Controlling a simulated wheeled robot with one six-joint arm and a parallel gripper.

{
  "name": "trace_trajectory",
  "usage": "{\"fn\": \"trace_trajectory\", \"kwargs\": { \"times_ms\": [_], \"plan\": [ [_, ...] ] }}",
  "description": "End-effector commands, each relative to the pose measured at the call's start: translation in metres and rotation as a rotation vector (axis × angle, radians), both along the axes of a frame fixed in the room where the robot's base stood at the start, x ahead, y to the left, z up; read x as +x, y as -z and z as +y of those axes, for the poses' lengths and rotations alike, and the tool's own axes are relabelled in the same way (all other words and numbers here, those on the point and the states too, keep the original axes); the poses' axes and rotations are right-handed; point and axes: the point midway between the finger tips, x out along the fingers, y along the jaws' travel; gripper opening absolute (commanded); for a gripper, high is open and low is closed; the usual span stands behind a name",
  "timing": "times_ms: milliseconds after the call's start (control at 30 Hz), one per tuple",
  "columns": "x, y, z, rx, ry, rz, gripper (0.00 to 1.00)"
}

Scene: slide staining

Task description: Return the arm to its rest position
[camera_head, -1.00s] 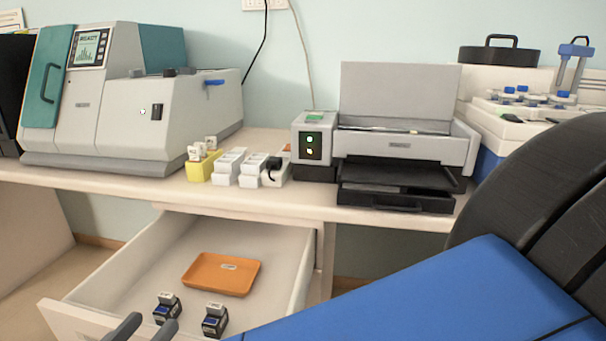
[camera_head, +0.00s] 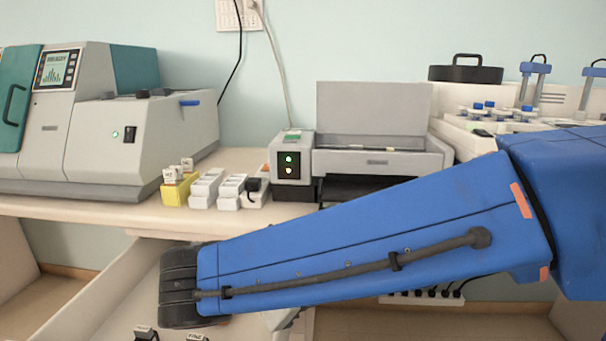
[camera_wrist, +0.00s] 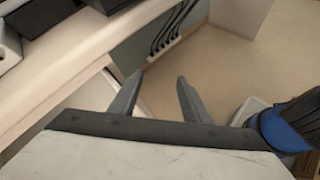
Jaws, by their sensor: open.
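My arm (camera_head: 370,225) stretches across the head view from the right edge to a black joint above the open drawer. My gripper (camera_wrist: 160,82) shows in the wrist view with its two grey fingers apart and nothing between them. The fingers point over the pale floor, beside the bench edge. In the head view the fingers cannot be made out; the arm hides much of the area below the bench.
The open drawer (camera_head: 95,300) holds small dark bottles (camera_head: 146,333), partly cut off. On the bench stand a grey-teal machine (camera_head: 95,145), a yellow rack (camera_head: 178,188), white racks (camera_head: 205,188) and a printer-like device (camera_head: 385,160). A power strip (camera_wrist: 165,32) hangs under the bench.

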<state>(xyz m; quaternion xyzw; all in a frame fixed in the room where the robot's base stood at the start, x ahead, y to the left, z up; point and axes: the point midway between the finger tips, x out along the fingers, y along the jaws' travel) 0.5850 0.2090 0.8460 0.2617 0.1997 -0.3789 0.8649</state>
Motion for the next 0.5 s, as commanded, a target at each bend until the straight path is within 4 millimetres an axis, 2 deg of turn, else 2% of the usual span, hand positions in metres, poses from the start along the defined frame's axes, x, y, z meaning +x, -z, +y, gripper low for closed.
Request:
{"fn": "trace_trajectory", "kwargs": {
  "times_ms": [33, 200, 500],
  "plan": [
    [0.004, 0.001, -0.017, 0.037, 0.048, 0.004, 0.43],
    [0.008, 0.008, -0.067, 0.164, 0.201, 0.016, 0.43],
    [0.000, 0.025, -0.141, 0.397, 0.468, 0.021, 0.43]
  ]
}}
